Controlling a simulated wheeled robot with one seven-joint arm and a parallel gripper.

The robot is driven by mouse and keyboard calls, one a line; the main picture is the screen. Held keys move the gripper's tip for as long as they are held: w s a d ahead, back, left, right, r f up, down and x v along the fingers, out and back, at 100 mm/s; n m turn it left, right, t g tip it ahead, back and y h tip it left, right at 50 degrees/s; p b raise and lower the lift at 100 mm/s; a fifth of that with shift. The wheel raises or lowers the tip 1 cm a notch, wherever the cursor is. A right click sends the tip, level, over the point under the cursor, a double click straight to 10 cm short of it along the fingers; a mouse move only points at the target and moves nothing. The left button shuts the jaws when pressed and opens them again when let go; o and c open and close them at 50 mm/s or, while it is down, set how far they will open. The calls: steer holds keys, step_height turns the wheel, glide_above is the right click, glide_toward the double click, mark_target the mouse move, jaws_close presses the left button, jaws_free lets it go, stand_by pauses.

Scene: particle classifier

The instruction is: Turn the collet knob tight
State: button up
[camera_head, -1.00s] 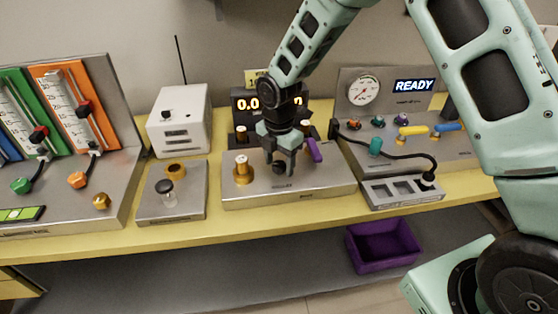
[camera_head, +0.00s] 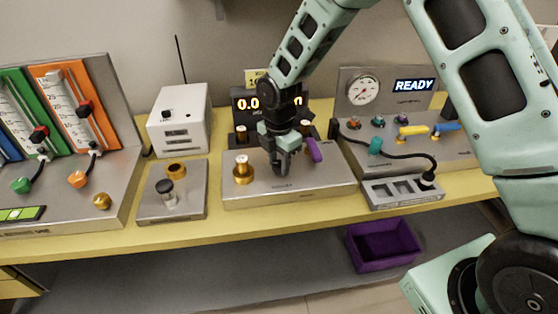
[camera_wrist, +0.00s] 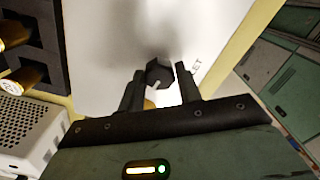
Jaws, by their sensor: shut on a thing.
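The collet knob (camera_wrist: 159,73) is a dark faceted knob with a pale line on it. In the wrist view it sits between the fingertips of my gripper (camera_wrist: 160,76), near the label ending in "ET". In the head view my gripper (camera_head: 280,168) points down at the front middle of the grey metal station (camera_head: 318,188), shut on the knob. The fingers and wrist hide the knob there.
A brass post (camera_head: 242,172) stands left of my gripper and a purple lever (camera_head: 315,151) close on its right. A display (camera_head: 248,106) stands behind. A black cable (camera_head: 400,153) runs at the right. A purple bin (camera_head: 383,246) is below the bench.

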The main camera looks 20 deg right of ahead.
steer(key=m, duration=0.9)
steer(key=shift+p, duration=0.35)
steer(key=m, duration=0.3)
steer(key=shift+m, duration=0.3)
steer(key=m, duration=0.4)
steer(key=m+p, duration=0.1)
steer(key=m, duration=0.4)
steer(key=shift+w, duration=0.1)
steer(key=m+p, duration=0.1)
steer(key=m, duration=0.2)
steer(key=shift+r+m, duration=0.1)
steer(key=shift+m, duration=0.2)
steer(key=m+p, duration=0.1)
steer(key=m, duration=0.3)
steer(key=shift+m+p, duration=0.75)
steer(key=shift+m, duration=0.95)
